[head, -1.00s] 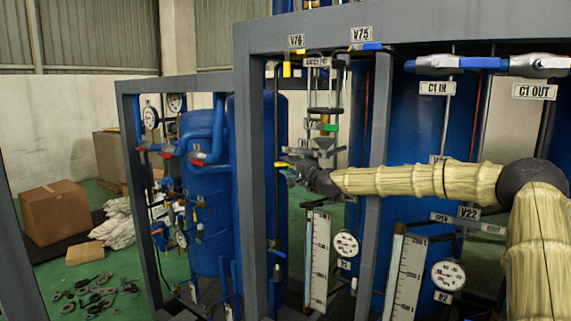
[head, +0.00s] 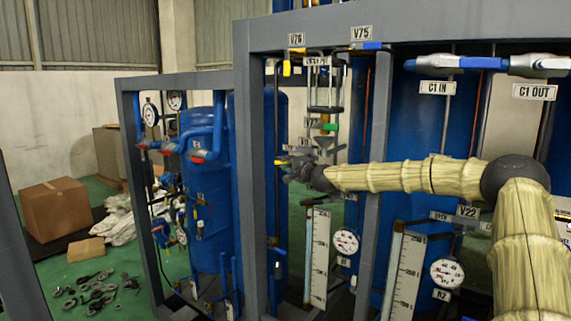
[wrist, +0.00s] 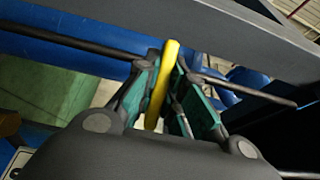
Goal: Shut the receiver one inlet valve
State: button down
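A yellow valve handle (wrist: 160,90) stands between the two teal-padded fingers of my gripper (wrist: 165,75) in the wrist view. Both fingers lie close along its sides and appear shut on it. In the head view my gripper (head: 291,167) is at the pipework behind the front frame post, and the yellow handle (head: 281,162) shows at its tip. The valve body is hidden there, and I cannot read a label that names this valve. A green handle (head: 330,127) is just above my gripper.
A grey frame post (head: 250,190) stands just left of my gripper, another (head: 368,200) to its right. Yellow handle V76 (head: 287,69) and blue handle V75 (head: 372,46) are above. Gauges (head: 345,241) and level scales (head: 320,255) are below. A thin dark rod (wrist: 70,40) crosses the wrist view.

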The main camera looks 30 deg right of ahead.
jog(key=shift+s+f+y+b, duration=0.1)
jog(key=shift+f+y+b, duration=0.2)
jog(key=shift+b, duration=0.95)
jog(key=b, duration=0.2)
jog(key=n+y+b, duration=0.1)
jog(key=b, duration=0.1)
jog(key=shift+s+a, duration=0.15)
jog(key=shift+s, duration=0.1)
jog(key=shift+s+r+n+y+b, duration=0.15)
jog(key=shift+n+y+b, duration=0.15)
jog(key=shift+y+b, duration=0.35)
jog(key=c, duration=1.5)
grip_release()
jog(key=shift+s+r, duration=0.1)
